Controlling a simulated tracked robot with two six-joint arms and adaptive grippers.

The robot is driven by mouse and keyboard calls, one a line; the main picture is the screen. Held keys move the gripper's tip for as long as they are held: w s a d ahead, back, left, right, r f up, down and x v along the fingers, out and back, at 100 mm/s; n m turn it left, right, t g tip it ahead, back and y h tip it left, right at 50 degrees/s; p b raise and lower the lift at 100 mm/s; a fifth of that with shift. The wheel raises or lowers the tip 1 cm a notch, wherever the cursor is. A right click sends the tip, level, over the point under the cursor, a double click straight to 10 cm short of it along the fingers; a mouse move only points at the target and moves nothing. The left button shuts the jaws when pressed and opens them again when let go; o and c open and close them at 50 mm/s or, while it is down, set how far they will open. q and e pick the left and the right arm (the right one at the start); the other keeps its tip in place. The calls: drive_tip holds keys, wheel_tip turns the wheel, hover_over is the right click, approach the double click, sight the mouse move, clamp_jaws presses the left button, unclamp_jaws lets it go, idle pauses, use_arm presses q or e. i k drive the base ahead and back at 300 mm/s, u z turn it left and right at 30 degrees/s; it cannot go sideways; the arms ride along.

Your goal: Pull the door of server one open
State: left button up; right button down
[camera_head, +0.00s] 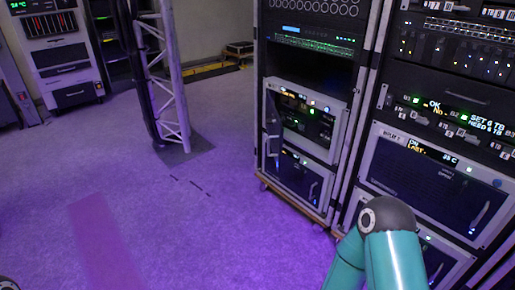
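Two server racks stand at the right, and I cannot tell from the labels which unit is server one. The near rack has a grey-framed front panel (425,180) with a light handle on its right side and a small display reading "ON". The rack to its left has a lower front panel (297,182), also with a handle, and a unit with a tilted light frame (305,115) above it. These lower fronts look shut. A teal link of my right arm covers part of the near rack's bottom. Neither gripper is in view.
A white lattice truss (168,75) with a dark cable stands on a base plate (184,150) at centre left. Another cabinet (58,55) stands at the far left. The left rack sits on a wheeled wooden base (290,198). The purple-lit floor before the racks is clear.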

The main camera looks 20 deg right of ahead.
sight(275, 131)
drive_tip(key=z, duration=0.05)
drive_tip(key=k, duration=0.5)
drive_tip(key=z, duration=0.2)
drive_tip(key=i, duration=1.7)
drive_tip(key=u, duration=0.45)
